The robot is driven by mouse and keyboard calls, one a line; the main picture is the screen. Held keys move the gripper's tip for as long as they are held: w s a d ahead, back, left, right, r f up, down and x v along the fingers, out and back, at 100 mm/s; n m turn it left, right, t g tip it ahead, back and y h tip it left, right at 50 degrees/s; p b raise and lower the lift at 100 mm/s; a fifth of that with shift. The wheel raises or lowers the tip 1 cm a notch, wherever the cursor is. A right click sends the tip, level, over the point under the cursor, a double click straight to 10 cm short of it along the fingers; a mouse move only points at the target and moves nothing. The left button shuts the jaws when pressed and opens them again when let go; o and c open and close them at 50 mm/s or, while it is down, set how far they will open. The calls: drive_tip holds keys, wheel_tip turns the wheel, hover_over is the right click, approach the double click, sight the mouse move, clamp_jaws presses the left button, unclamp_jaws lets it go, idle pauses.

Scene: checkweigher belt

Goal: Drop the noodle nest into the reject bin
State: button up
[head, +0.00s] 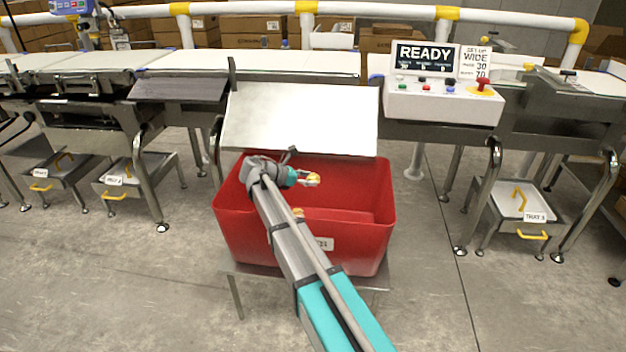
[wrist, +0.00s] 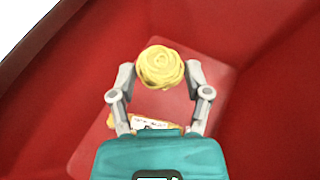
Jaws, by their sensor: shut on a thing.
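The noodle nest (wrist: 160,67) is a round yellow coil held between the fingertips of my gripper (wrist: 160,80) in the wrist view. In the head view my gripper (head: 311,180) is over the opening of the red reject bin (head: 345,235), with a bit of yellow at its tips. The wrist view looks down into the bin, whose red walls (wrist: 270,110) surround the gripper. An orange and white item (wrist: 150,124) lies on the bin floor below, partly hidden by my gripper.
A pale sloped chute plate (head: 300,118) stands behind the bin. A control box with a READY display (head: 425,55) is at the right. Conveyor belts (head: 265,64) run behind. Low trolleys (head: 135,178) stand left and right; the floor in front is clear.

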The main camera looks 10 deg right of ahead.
drive_tip(key=shift+f, duration=0.15)
drive_tip(key=o, duration=0.9)
drive_tip(key=shift+w, duration=0.1)
